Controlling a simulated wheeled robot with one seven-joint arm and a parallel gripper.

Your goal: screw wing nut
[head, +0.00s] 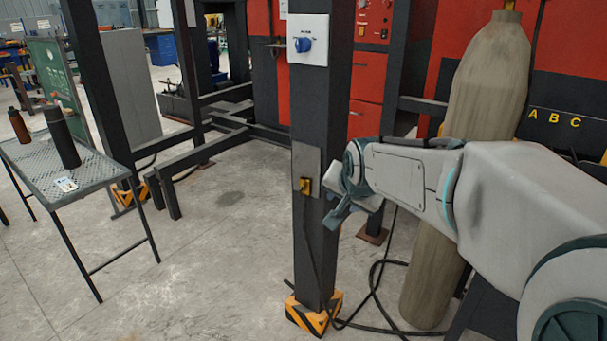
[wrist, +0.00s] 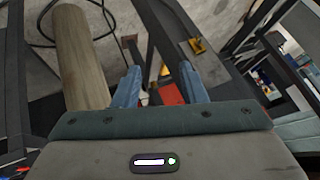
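A small yellow piece (head: 305,185) sits on a grey plate (head: 306,160) on the black post; it is too small to tell whether it is the wing nut. In the wrist view the yellow piece (wrist: 197,45) and its plate show beyond the right finger, upper right. My gripper (wrist: 160,66) is open, with two blue fingers apart and nothing between them. In the head view my gripper (head: 338,212) is beside the post, to the right of and slightly below the yellow piece, partly hidden by my arm.
The black post (head: 318,110) stands on an orange-black foot (head: 313,315), with a blue-knobbed box (head: 307,40) above. A tall tan cylinder (head: 490,80) stands behind my arm. Cables (head: 375,300) lie on the floor. A metal table (head: 95,175) with bottles is at left. Open floor lies between.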

